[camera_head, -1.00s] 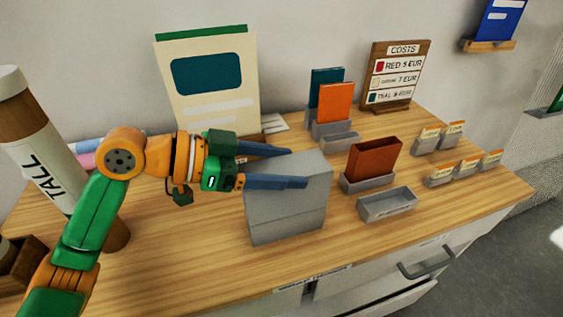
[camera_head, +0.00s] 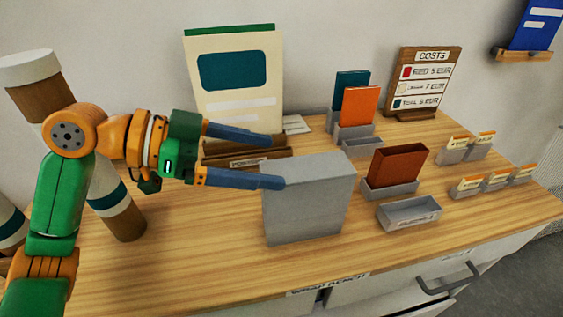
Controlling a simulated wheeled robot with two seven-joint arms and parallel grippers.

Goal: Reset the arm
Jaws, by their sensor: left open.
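My left gripper (camera_head: 277,162) comes in from the left with its two blue fingers apart and nothing between them. Its fingertips point right, near the upper left edge of a grey box (camera_head: 307,203) on the wooden table (camera_head: 200,262). I cannot tell whether the lower finger touches the box. My green and orange left arm bends up along the left side of the picture and hides part of a tall cylinder behind it. My right gripper is not in view.
A tall brown and white cylinder (camera_head: 124,220) stands at the left. A cream board (camera_head: 240,105) leans at the back. A costs sign (camera_head: 425,85), an orange card (camera_head: 359,105), a brown holder (camera_head: 397,166) and an empty grey tray (camera_head: 409,213) stand right. The front tabletop is clear.

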